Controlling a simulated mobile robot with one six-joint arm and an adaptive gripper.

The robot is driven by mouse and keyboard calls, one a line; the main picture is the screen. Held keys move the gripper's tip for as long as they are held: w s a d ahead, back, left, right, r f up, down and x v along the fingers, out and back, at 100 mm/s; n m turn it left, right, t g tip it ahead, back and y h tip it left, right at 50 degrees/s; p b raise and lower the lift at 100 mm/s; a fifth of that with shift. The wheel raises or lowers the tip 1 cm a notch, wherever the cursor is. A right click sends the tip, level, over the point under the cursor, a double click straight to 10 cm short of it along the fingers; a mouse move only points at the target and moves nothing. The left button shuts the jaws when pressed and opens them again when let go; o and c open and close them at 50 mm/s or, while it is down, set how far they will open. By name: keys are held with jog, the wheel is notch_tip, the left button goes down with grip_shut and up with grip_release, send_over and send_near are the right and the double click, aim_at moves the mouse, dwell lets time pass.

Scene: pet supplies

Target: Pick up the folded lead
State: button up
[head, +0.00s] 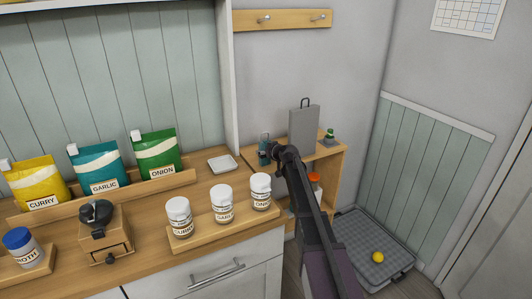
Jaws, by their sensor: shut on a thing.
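My arm reaches from the bottom of the head view to the small wooden shelf unit at the back right. My gripper (264,152) is at its far end, small and partly hidden by the wrist. It is shut on a small teal thing (265,137), which seems to be the folded lead. The teal thing shows just at the left of the wrist, by the shelf's left end. Its exact shape, and whether it touches the shelf, I cannot tell.
A grey panel with a handle (303,130) stands upright right beside my wrist. A small green-topped item (329,137) is on the shelf unit (335,155). White jars (222,203) and bags (157,157) line the counter at left. A grey tray (360,238) with a yellow ball (378,257) lies on the floor.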

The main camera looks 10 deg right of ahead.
jog(key=shift+r, duration=0.1)
notch_tip(320, 180, up, 10)
jog(key=p, duration=1)
dwell(1.2)
notch_tip(320, 180, up, 18)
jog(key=p, duration=1.7)
jog(key=shift+f+p, duration=0.2)
jog(key=shift+p, duration=0.2)
jog(key=shift+s, duration=0.1)
